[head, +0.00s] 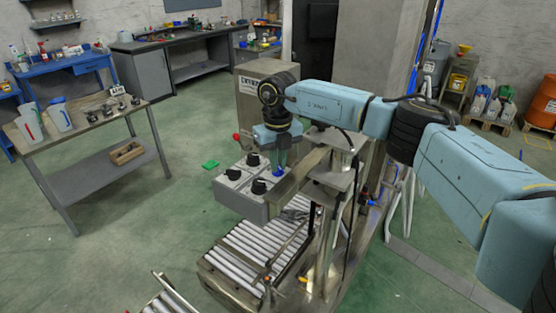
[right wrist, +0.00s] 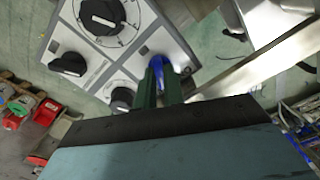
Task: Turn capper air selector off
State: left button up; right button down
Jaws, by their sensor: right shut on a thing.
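A grey control box (head: 238,205) with several black knobs stands above a roller conveyor in the head view. Its pale face (right wrist: 85,48) fills the upper left of the right wrist view. The black knobs show there too, a large one (right wrist: 103,15) on a round dial and smaller ones (right wrist: 70,63) and (right wrist: 122,98). My right gripper (head: 279,168) reaches down to the box's right corner. In the right wrist view its green fingers (right wrist: 160,85) are shut on a blue selector knob (right wrist: 158,62), mostly hidden between them. Its pointing direction cannot be read. My left gripper is out of view.
The roller conveyor (head: 240,255) runs below the box. A metal beam (head: 300,178) and frame stand close to the right of my gripper. A red-tipped lever (head: 237,138) rises behind the box. A workbench (head: 80,127) with jugs stands at the left, with open floor between.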

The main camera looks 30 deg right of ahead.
jog(key=shift+r, duration=0.1)
dwell(0.4)
jog(key=c, duration=1.5)
grip_release()
notch_tip(320, 180, up, 13)
jog(key=b, duration=0.2)
jog(key=shift+r, duration=0.15)
